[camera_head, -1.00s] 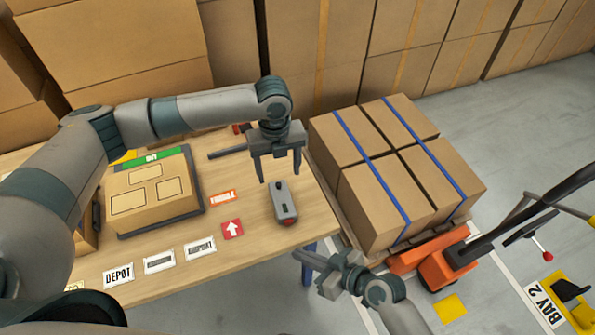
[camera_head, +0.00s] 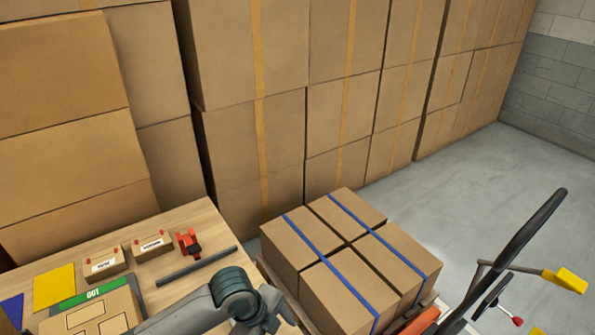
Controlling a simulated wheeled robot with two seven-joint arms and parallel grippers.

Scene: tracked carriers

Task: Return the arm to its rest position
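My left arm (camera_head: 235,300) comes in at the bottom edge, over the right part of the wooden table (camera_head: 190,215). Only its wrist end shows, beside the strapped boxes. My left gripper is below the bottom edge and out of view. My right arm and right gripper are not in view. The grey handheld device that lay on the table is also out of view.
Strapped boxes (camera_head: 350,260) stand right of the table. On the table are a dark rod (camera_head: 195,266), a red tool (camera_head: 188,243), small labelled boxes (camera_head: 153,245) and a carton (camera_head: 95,318). Stacked cartons (camera_head: 250,110) wall the back.

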